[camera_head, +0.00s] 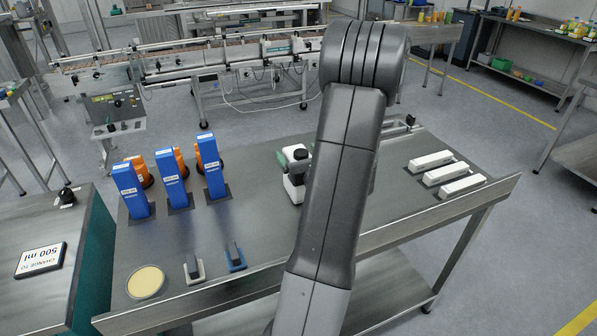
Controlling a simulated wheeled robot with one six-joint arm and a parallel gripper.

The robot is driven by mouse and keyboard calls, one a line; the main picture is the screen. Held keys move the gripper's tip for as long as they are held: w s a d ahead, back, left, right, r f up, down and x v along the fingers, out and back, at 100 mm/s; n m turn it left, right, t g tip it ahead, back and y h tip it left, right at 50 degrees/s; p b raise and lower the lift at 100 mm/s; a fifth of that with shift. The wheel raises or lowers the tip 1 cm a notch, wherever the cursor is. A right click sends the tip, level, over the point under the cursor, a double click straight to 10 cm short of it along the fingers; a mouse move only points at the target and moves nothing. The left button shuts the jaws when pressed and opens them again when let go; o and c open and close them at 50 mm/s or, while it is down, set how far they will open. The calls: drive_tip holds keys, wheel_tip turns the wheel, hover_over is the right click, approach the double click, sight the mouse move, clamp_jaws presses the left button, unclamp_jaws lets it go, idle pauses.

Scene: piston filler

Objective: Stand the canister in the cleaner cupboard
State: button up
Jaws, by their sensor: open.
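A white object with green and dark parts on top (293,190) stands on the steel table, just left of my arm. It may be the canister, but my arm covers part of it and I cannot tell for sure. My arm rises through the middle of the view and bends at the top. My gripper does not show; the arm hides whatever lies behind it. A teal-sided cabinet (93,262) stands at the left edge. No open door shows, and I cannot tell whether it is the cleaner cupboard.
The steel table (390,215) holds blue upright boxes (168,178) with orange items behind, a round cream disc (146,282), two small dark-handled pieces (235,256) and white bars (447,175) at right. A sign (41,260) lies on the cabinet. A conveyor (190,65) stands behind.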

clamp_jaws()
idle(0.4)
drive_tip(key=shift+w+r, duration=0.1)
drive_tip(key=shift+r, duration=0.15)
